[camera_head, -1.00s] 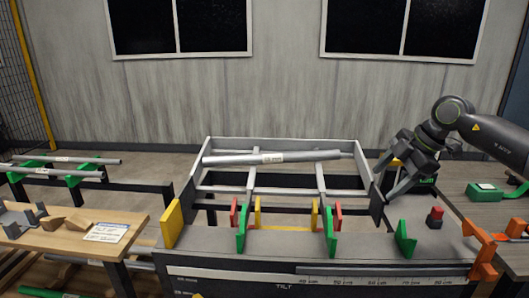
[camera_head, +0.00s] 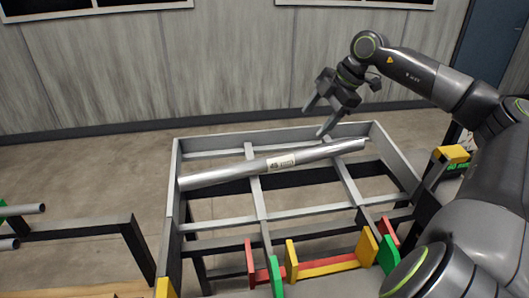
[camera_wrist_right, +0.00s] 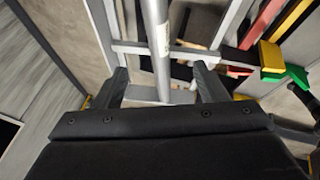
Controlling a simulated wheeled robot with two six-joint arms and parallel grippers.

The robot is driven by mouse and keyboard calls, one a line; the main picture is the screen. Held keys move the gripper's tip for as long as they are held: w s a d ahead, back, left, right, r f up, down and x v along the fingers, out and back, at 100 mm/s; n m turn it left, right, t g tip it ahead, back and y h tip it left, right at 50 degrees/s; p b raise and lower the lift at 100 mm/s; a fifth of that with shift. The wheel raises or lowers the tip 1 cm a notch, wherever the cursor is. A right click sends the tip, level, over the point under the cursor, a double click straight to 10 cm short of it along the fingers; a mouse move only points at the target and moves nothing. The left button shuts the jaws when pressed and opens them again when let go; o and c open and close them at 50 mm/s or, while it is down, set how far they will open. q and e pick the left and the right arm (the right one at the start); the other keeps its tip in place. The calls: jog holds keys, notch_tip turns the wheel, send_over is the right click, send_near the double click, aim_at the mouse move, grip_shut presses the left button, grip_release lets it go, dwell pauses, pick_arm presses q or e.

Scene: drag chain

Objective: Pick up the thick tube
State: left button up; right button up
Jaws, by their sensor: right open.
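The thick tube (camera_head: 232,172) is a silver pipe with a white label. It lies slanted across the grey metal frame (camera_head: 215,222), its right end higher in the head view. My right gripper (camera_head: 320,119) is open and empty, above and beyond the tube toward its right end. In the right wrist view the tube (camera_wrist_right: 157,30) runs from the top edge down between the two spread fingers (camera_wrist_right: 162,82). My left gripper is not in view.
Red, green and yellow upright brackets (camera_head: 290,260) stand at the near side of the frame. Thin tube ends (camera_head: 22,209) show at the far left on a dark stand. A grey wall (camera_head: 230,70) stands behind, with free floor before it.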

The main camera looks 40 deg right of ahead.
jog(key=f, duration=0.1)
jog(key=p, duration=0.2)
send_near(282, 156)
jog(key=x, duration=0.4)
jog(key=shift+s+d+f, duration=0.1)
jog(key=shift+s+f, duration=0.15)
jog(key=shift+f, duration=0.3)
jog(key=shift+w+f, duration=0.25)
jog(key=shift+f, duration=0.3)
jog(key=f, duration=0.1)
jog(key=w+a+f, duration=0.2)
jog(key=shift+w+f, duration=0.35)
jog(key=shift+f, duration=0.2)
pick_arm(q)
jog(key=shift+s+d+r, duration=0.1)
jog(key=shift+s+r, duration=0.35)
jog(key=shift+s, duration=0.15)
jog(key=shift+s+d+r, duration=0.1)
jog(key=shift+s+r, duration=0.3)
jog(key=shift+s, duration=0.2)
pick_arm(e)
jog(key=c, duration=1.4)
